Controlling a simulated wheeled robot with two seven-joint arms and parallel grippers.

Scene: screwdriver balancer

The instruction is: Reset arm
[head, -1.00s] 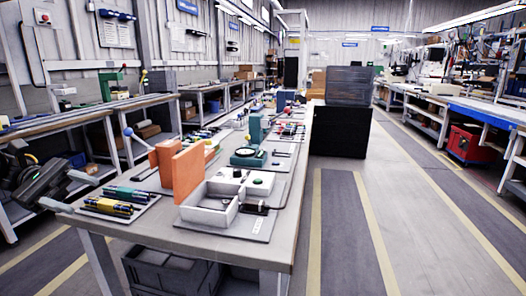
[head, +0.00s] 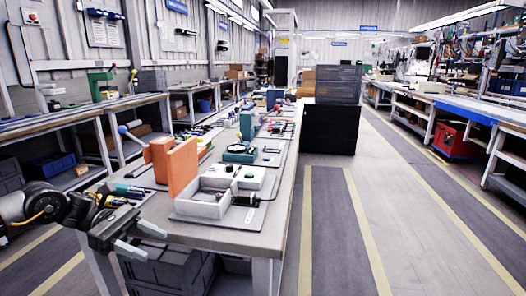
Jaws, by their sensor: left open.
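My left gripper (head: 140,240) is in the lower left of the head view, in front of the workbench's near left corner. Its two fingers are apart and nothing shows between them. The workbench (head: 235,236) runs away from me. On it, green and yellow screwdrivers (head: 128,190) lie partly hidden behind my left arm. A white divided box (head: 203,207) with an orange upright panel (head: 183,167) stands near the front edge. My right gripper is not in view.
A green device with a round dial (head: 239,150) and several tools stand farther along the bench. A black cabinet (head: 328,129) is at the bench's far right. Dark grey crates (head: 165,272) sit under the bench. The aisle floor on the right is clear.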

